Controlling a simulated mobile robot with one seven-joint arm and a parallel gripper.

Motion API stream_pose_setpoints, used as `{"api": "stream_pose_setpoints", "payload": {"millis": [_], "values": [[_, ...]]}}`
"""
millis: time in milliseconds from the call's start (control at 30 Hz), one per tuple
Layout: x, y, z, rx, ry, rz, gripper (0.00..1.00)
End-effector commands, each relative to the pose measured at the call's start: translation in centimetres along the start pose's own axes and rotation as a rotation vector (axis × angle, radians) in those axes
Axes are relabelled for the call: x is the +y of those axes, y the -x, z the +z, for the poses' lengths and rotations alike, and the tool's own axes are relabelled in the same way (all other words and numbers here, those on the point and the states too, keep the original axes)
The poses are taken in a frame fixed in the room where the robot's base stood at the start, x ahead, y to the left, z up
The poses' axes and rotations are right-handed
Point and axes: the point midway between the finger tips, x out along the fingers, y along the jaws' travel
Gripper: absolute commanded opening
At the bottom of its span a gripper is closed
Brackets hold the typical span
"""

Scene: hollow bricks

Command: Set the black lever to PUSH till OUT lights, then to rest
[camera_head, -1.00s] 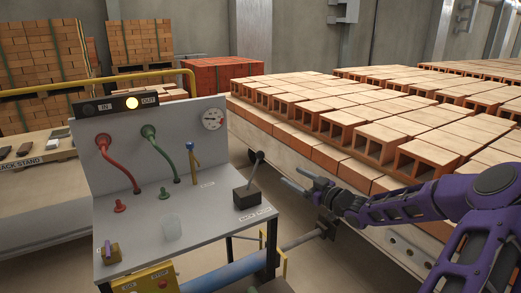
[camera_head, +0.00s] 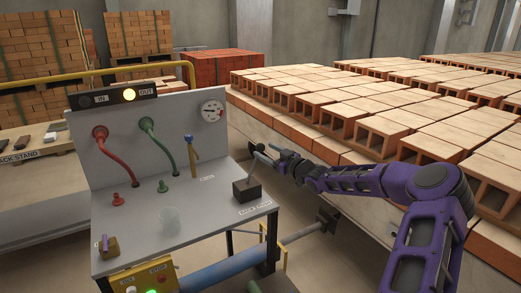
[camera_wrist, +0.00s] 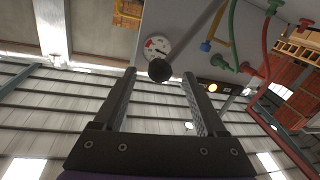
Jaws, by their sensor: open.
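The black lever (camera_head: 255,168) rises from a black box (camera_head: 247,190) on the right part of the grey console. In the wrist view its round black knob (camera_wrist: 159,70) lies between my two fingertips, and its shaft runs up to the right. My gripper (camera_head: 265,152) is open around or just short of the knob; contact cannot be told. Two small white labels sit before the lever box, too small to read surely. The OUT lamp (camera_head: 129,95) glows amber; the IN lamp (camera_head: 86,101) is dark.
A pressure gauge (camera_head: 213,111), red hose (camera_head: 116,156), green hose (camera_head: 158,145) and yellow-blue valve (camera_head: 190,155) stand left of the lever. Rows of hollow bricks (camera_head: 400,110) fill the right.

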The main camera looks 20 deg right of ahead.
Motion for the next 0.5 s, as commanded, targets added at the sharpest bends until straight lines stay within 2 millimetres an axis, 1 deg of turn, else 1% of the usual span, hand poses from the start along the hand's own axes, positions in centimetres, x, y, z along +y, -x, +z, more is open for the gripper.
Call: {"api": "stream_pose_setpoints", "payload": {"millis": [33,100,200,333,500], "values": [[-0.1,-1.0,0.1,0.001,0.000,-0.001,0.74],[-0.1,-2.0,0.0,0.001,-0.001,-0.001,0.74],[0.0,-3.0,0.0,0.002,0.000,-0.001,0.74],[0.0,-3.6,0.0,0.000,0.000,0.001,0.74],[0.0,-3.8,0.0,-0.001,0.000,0.001,0.74]]}}
